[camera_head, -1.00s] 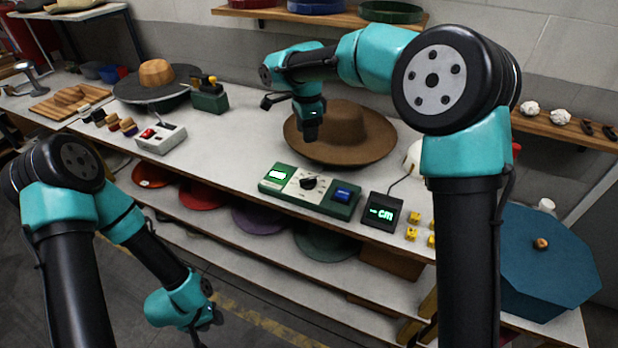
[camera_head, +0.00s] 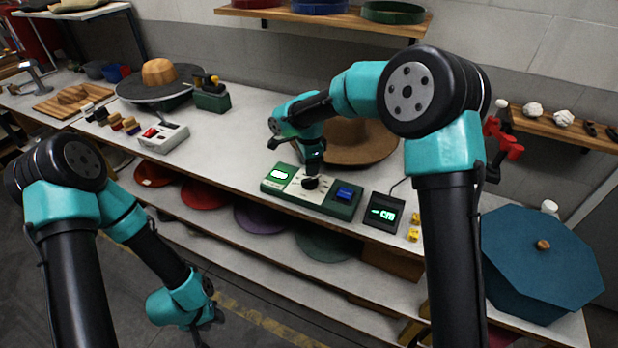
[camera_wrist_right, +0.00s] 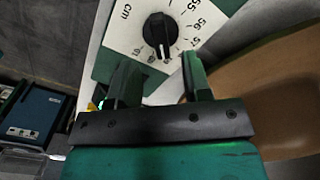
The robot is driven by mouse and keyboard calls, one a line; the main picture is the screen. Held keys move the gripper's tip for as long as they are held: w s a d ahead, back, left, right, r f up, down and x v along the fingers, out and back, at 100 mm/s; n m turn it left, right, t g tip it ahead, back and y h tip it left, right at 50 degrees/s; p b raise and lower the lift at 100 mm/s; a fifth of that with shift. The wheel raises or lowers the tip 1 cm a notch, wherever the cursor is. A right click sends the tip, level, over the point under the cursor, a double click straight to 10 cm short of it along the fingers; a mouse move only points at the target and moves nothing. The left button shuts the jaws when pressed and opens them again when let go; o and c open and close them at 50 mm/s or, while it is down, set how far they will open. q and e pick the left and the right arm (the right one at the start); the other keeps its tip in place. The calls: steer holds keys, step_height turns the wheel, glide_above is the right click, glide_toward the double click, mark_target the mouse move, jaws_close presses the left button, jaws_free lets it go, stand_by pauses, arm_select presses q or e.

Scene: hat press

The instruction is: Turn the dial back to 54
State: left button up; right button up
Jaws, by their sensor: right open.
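The black dial knob (camera_wrist_right: 160,31) sits on the white scale plate of a green box (camera_head: 343,208) in the head view. In the right wrist view its white mark points down in the picture, between the 57 and 61 labels; the exact reading is unclear. My right gripper (camera_head: 313,174) is just above the dial in the head view. In the right wrist view my right gripper (camera_wrist_right: 160,80) is open, its fingers pointing toward the knob with nothing between them. My left gripper (camera_head: 212,318) hangs low in front of the bench, its jaws too small to read.
A brown hat (camera_head: 355,143) lies close behind the box. A black "cm" display (camera_head: 384,212) and yellow blocks (camera_head: 415,225) stand to its right. A white switch box (camera_head: 164,137) is to the left. Clear bench lies between them.

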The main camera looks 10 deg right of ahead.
mark_target(309, 179)
steer(key=shift+f, duration=2.75)
steer(key=shift+c, duration=0.3)
jaws_close()
